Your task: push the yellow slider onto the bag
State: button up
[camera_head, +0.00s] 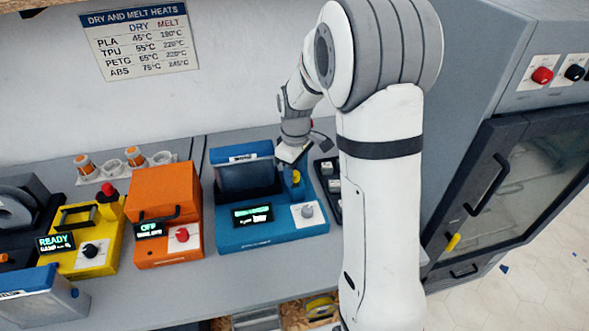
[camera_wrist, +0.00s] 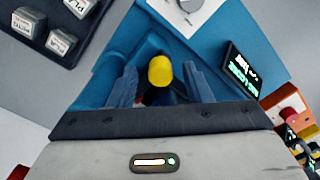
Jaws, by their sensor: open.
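The yellow slider (camera_wrist: 160,71) is a small rounded knob on the blue machine (camera_head: 262,229). It also shows in the head view (camera_head: 296,176), just below my gripper (camera_head: 291,160). In the wrist view my gripper (camera_wrist: 160,82) is open, with one finger on each side of the slider; contact with it cannot be told. A dark blue-grey pouch-like piece with a white label, probably the bag (camera_head: 245,178), stands upright at the back left of the blue machine, left of the slider. The bag cannot be made out in the wrist view.
An orange machine (camera_head: 165,190) stands close left of the blue one, with a yellow machine (camera_head: 88,262) beyond. A dark tray of labelled blocks (camera_wrist: 62,25) lies right of the blue machine in the head view. A cabinet with a glass door (camera_head: 530,180) is at right.

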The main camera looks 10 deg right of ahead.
jog(key=shift+f, duration=0.15)
jog(key=shift+c, duration=0.4)
grip_shut()
